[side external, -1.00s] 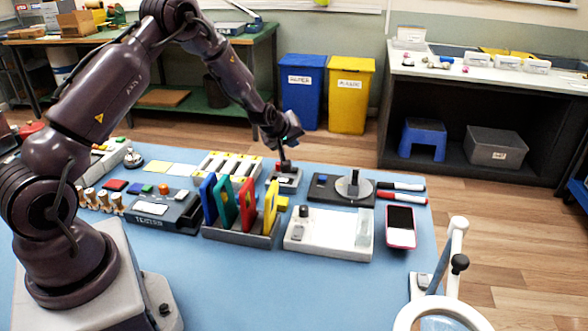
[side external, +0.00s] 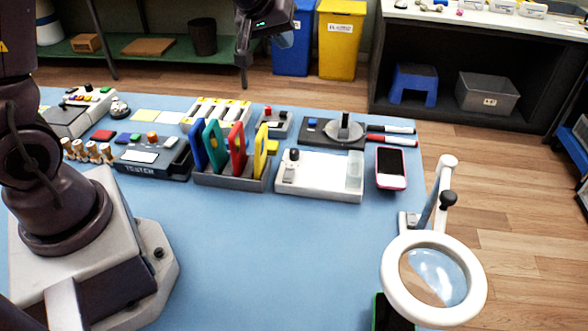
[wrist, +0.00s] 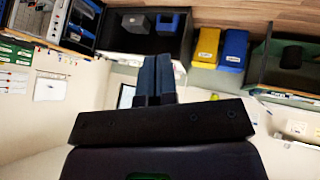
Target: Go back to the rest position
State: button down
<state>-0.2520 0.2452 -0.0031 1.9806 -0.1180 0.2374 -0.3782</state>
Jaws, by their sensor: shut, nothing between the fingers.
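My gripper (side external: 243,78) hangs in the air at the top middle of the side external view, above the far edge of the blue table. It is shut and empty. In the wrist view its two dark fingers (wrist: 154,80) stand side by side, touching, with nothing between them. The wrist view shows the room upside down: walls, bins and shelves, with no table items near the fingers. Most of my upper arm is outside the side external view.
The front middle is clear. Blue (side external: 292,45) and yellow (side external: 340,40) bins stand behind.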

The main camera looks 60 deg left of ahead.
jog(key=s+d+r+m, duration=0.2)
jog(key=s+d, duration=0.1)
jog(key=s, duration=0.5)
jog(key=s+d+r+m+g+h, duration=0.1)
jog(key=s+d+r+m, duration=0.1)
jog(key=s, duration=0.6)
jog(key=s+d+r+m+g, duration=0.1)
jog(key=s+d+r+m, duration=0.2)
jog(key=s+d, duration=0.3)
jog(key=s+m, duration=0.1)
jog(key=s, duration=0.2)
jog(key=shift+h, duration=0.3)
jog(key=shift+s, duration=0.1)
